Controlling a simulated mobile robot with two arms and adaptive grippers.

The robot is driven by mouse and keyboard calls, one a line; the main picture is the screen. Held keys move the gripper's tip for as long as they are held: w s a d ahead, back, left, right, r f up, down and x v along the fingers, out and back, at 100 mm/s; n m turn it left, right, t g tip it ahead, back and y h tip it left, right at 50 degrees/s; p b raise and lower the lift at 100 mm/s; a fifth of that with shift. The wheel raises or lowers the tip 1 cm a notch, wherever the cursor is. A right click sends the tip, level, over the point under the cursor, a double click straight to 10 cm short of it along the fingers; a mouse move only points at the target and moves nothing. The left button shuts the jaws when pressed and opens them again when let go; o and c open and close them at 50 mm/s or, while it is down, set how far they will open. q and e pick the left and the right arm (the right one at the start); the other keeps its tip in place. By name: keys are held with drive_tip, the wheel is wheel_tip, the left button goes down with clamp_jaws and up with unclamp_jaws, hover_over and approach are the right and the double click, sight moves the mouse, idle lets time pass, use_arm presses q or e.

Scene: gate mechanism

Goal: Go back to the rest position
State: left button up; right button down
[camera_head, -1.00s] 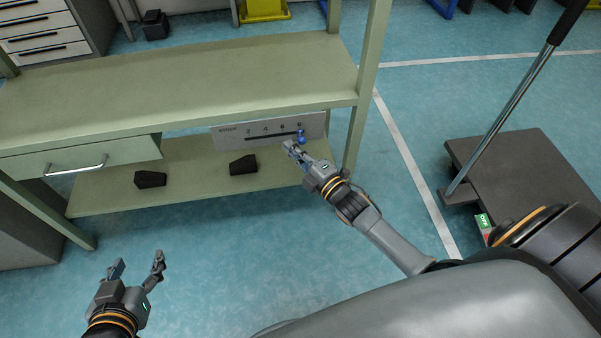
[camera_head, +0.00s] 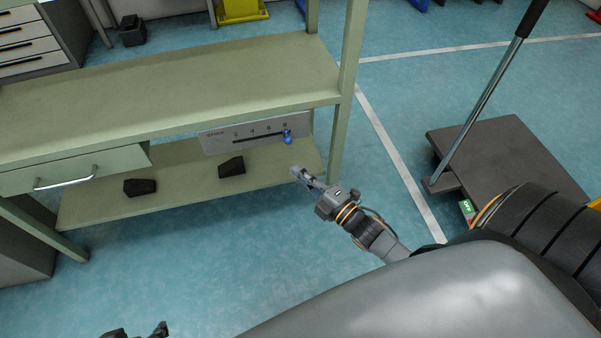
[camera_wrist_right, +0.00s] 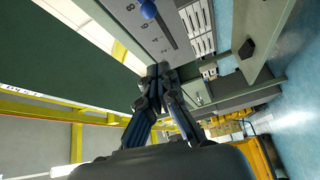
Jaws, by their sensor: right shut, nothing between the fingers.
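My right gripper (camera_head: 299,174) is shut and empty, just in front of the workbench and a little below the slider panel. In the right wrist view its fingertips (camera_wrist_right: 158,72) meet. The slider panel (camera_head: 215,144) is a light grey plate with a slot and numbers, under the benchtop. Its blue knob (camera_head: 287,138) is at the right end of the slot, apart from the gripper. The knob also shows at the top of the right wrist view (camera_wrist_right: 148,9). Only the tips of my left gripper (camera_head: 140,332) show at the bottom edge; its state is unclear.
The green workbench (camera_head: 180,85) has a drawer (camera_head: 75,168) and a lower shelf (camera_head: 190,190) with two black blocks (camera_head: 231,166) (camera_head: 140,187). A dark platform cart (camera_head: 520,165) stands at the right. The blue floor before the bench is free.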

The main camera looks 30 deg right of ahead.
idle(0.4)
